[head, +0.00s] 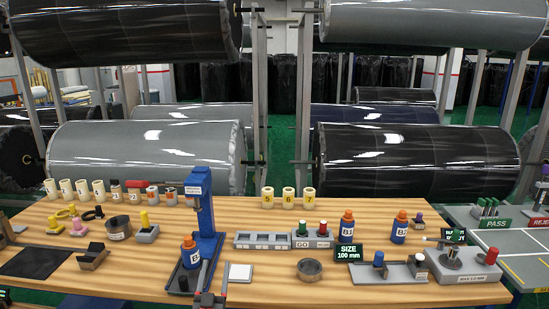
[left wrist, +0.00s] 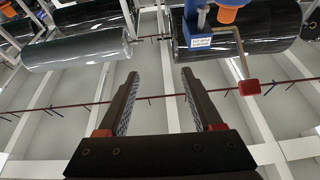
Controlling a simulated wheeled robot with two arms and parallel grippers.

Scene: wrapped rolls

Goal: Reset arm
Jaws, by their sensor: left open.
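My left gripper (left wrist: 157,76) is open in the left wrist view, with two dark fingers apart and nothing between them. In the head view only a small dark part of it with red shows at the bottom edge (head: 208,299). It is in front of the blue press stand (head: 207,220), which holds a blue bottle with an orange cap (head: 190,252). In the left wrist view, the blue press (left wrist: 198,30) and its lever with a red end (left wrist: 249,87) are beyond and right of the fingers, apart from them. My right gripper is not in view.
The wooden table (head: 270,293) carries several cups, a grey tray (head: 262,241), blue bottles (head: 346,227), a black SIZE sign (head: 348,252) and a grey gauge block (head: 462,262). Large wrapped rolls (head: 145,150) hang behind.

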